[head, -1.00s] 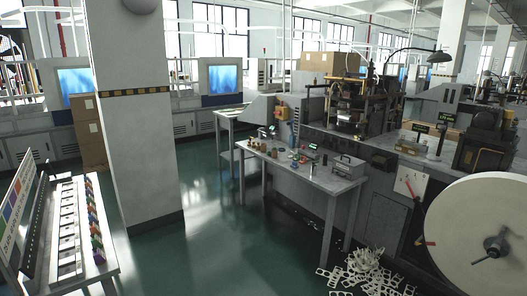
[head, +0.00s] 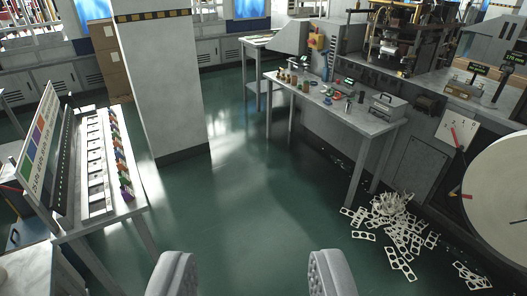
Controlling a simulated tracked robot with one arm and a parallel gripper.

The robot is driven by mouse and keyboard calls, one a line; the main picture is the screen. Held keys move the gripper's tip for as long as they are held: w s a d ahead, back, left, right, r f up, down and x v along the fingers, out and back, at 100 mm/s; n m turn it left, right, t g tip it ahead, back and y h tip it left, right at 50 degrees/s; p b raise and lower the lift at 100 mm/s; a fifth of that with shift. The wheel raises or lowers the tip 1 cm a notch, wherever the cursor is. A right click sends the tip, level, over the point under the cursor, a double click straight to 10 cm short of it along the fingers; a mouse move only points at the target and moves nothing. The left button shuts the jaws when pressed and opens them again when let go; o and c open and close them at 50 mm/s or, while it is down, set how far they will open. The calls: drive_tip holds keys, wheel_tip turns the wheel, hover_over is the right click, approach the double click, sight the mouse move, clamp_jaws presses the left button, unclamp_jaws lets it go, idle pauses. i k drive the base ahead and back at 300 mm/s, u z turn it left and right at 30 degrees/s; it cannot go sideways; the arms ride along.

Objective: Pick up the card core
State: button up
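My gripper (head: 251,274) shows at the bottom edge as two grey fingers, wide apart, with only green floor between them. I cannot pick out the card core for certain. Several small brownish upright cylinders stand at the left end of the grey workbench (head: 372,127), too small to identify. The bench is well ahead of my gripper, to the right of centre. A large white paper reel (head: 505,175) stands at the right edge, partly out of frame.
A table with a card strip and coloured pieces (head: 117,160) stands at the left. A square pillar (head: 160,85) rises behind it. White punched scrap (head: 395,220) lies on the floor at the right. The green floor (head: 250,190) between is clear.

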sight(294, 81)
drive_tip(key=u, duration=0.2)
drive_tip(key=i, duration=1.4)
drive_tip(key=u, duration=0.2)
drive_tip(key=i, duration=2.7)
drive_tip(key=z, duration=0.9)
drive_tip(key=i, duration=1.6)
drive_tip(key=z, duration=0.7)
drive_tip(key=i, duration=0.55)
drive_tip(key=z, duration=0.15)
